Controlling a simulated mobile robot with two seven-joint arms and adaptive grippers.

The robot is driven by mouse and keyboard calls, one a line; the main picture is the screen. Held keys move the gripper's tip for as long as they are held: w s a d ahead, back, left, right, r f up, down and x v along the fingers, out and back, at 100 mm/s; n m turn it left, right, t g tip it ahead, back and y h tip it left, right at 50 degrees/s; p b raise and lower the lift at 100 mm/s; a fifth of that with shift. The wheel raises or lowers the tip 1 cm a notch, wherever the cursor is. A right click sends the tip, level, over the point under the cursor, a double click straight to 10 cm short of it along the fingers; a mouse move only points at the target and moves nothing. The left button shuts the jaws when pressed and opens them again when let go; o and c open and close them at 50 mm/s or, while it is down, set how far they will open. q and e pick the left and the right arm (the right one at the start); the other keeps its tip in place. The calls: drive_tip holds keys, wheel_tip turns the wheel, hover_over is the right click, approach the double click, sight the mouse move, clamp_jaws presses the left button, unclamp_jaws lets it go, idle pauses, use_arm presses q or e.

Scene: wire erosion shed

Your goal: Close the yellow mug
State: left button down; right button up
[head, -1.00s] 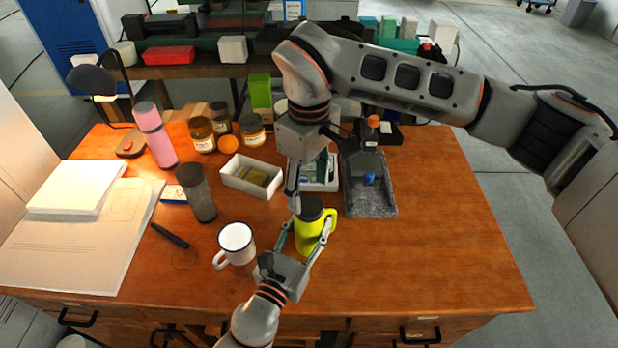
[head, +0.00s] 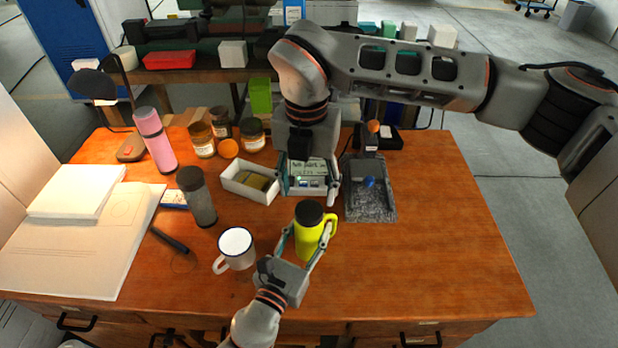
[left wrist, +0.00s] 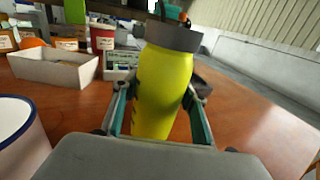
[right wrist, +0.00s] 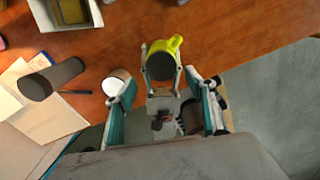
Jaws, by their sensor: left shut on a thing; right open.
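The yellow mug (head: 308,242) stands upright on the wooden table, its handle to the right in the head view. A dark grey lid (head: 309,212) sits on its top. In the left wrist view the lid (left wrist: 174,38) covers the mouth; I cannot tell whether it is screwed tight. My left gripper (head: 305,246) is shut on the mug's body, a finger on each side. My right gripper (head: 309,196) is open and empty, above and behind the mug, apart from the lid. The right wrist view looks down on the lid (right wrist: 160,66) between its fingers.
A white enamel mug (head: 236,248) stands left of the yellow mug. A grey shaker bottle (head: 200,200), a white box (head: 238,184) and a grey tray (head: 370,208) stand farther back. The table's right side is clear.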

drive_tip(key=n, duration=0.3)
drive_tip(key=shift+r+n, duration=0.1)
drive_tip(key=shift+n, duration=0.3)
drive_tip(key=n, duration=0.5)
drive_tip(key=shift+r+n, duration=0.15)
drive_tip(key=shift+n, duration=0.15)
drive_tip(key=n, duration=0.3)
drive_tip(key=shift+r+n, duration=0.1)
drive_tip(key=shift+n, duration=0.3)
drive_tip(key=n, duration=0.5)
drive_tip(key=shift+r, duration=0.15)
drive_tip(key=n, duration=0.9)
drive_tip(key=shift+r+n, duration=0.2)
drive_tip(key=shift+n, duration=0.1)
drive_tip(key=n, duration=0.5)
drive_tip(key=shift+d+r+n, duration=0.1)
drive_tip(key=shift+r+n, duration=0.05)
drive_tip(key=shift+n, duration=0.15)
drive_tip(key=n, duration=0.5)
drive_tip(key=shift+r, duration=0.15)
